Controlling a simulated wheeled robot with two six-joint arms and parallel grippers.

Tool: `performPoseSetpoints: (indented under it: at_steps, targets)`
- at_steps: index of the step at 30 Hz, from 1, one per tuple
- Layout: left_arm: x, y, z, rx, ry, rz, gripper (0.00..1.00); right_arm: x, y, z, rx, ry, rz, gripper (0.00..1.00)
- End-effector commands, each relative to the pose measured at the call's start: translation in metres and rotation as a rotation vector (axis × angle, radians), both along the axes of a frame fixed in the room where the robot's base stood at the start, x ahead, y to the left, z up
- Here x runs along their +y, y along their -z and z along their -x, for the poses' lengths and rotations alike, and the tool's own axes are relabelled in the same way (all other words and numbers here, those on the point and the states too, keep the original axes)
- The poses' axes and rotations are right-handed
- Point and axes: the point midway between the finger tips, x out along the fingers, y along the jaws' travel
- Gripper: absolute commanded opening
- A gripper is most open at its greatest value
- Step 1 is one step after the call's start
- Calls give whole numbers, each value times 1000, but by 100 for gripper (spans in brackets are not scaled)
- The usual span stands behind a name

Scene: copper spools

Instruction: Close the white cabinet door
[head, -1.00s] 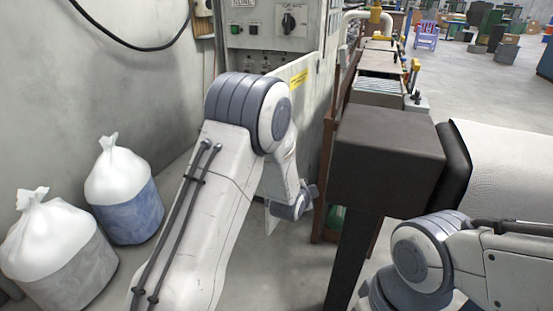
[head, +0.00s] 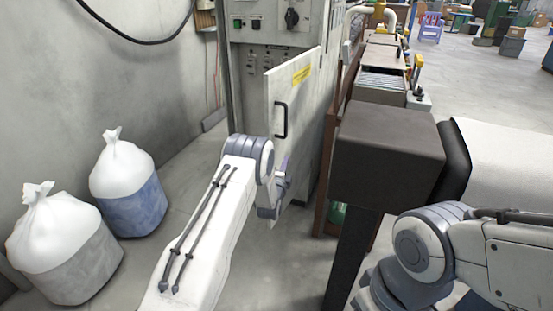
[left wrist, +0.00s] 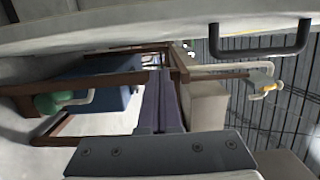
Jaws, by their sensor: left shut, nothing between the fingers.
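The white cabinet door (head: 299,105) stands ajar, swung out from the grey-white cabinet (head: 262,55). It has a black handle (head: 281,120) and a yellow label near its top. My left gripper (head: 283,178) is beside the lower part of the door, below the handle; I cannot tell whether it touches. In the left wrist view the left gripper's fingers (left wrist: 160,100) are shut together with nothing between them. The door (left wrist: 120,25) runs along the top of that view, with its handle (left wrist: 260,50) at the upper right. My right gripper is out of view.
Two tied bags (head: 125,185) (head: 65,245) stand on the floor at the left by the wall. A dark box-shaped machine end (head: 388,145) and a brown frame (head: 330,200) stand right of the cabinet. Some floor before the cabinet is clear.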

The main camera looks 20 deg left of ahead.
Motion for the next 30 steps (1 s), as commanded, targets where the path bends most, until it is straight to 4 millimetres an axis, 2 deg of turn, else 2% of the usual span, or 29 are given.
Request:
performPoseSetpoints:
  at_steps: [3,6,13,25,30]
  targets:
    - [2,0,-20,-2,0,0,0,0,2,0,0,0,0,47]
    - [22,-1,-20,1,-4,1,0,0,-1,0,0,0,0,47]
    - [40,0,-23,2,-1,1,0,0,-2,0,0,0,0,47]
    - [42,1,-23,2,0,1,0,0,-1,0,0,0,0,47]
    - [42,3,-28,-2,12,1,0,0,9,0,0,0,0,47]
